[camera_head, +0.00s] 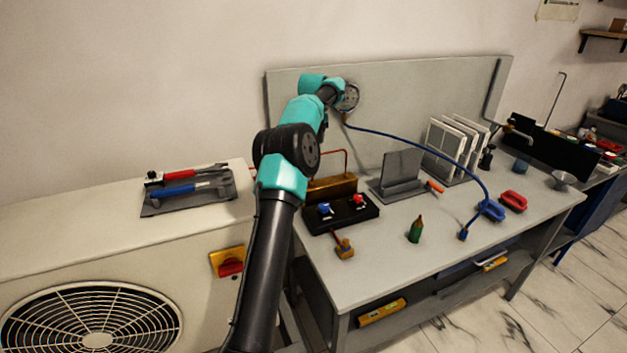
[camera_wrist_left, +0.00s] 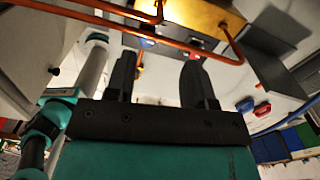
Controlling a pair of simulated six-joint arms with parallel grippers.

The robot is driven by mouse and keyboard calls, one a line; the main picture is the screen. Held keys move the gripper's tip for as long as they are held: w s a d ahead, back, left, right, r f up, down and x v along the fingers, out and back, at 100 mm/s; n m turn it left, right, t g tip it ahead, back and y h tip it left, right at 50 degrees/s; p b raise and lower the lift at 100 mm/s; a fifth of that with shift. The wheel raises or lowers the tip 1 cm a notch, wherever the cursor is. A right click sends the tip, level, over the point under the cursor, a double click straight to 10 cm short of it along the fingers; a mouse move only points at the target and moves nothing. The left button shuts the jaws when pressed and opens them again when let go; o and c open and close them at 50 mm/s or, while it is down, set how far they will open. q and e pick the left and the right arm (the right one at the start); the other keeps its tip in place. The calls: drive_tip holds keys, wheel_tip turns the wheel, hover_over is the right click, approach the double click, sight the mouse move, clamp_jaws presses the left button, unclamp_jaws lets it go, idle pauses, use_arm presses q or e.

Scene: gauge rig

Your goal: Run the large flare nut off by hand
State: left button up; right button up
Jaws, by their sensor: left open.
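A brass fitting (camera_head: 345,249) with a short copper-coloured stub stands on the bench in front of the black block with blue and red knobs (camera_head: 341,212). I cannot tell for sure whether it is the large flare nut. A brass block (camera_head: 333,190) with copper pipes stands behind the knobs; this block also shows at the top of the left wrist view (camera_wrist_left: 205,16). My left gripper (camera_wrist_left: 157,70) is open, with nothing seen between its fingers, below the copper pipes in that picture. In the head view my arm hides it. My right gripper is not in view.
A round gauge (camera_head: 350,95) is by the back panel, and its blue hose (camera_head: 420,137) arches over the bench. A tool tray (camera_head: 205,200) lies on the condenser unit.

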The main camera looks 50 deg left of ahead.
sight(313, 181)
use_arm(q)
wheel_tip(313, 181, down, 16)
drive_tip(key=shift+f, duration=0.15)
idle(0.4)
clamp_jaws()
idle(0.4)
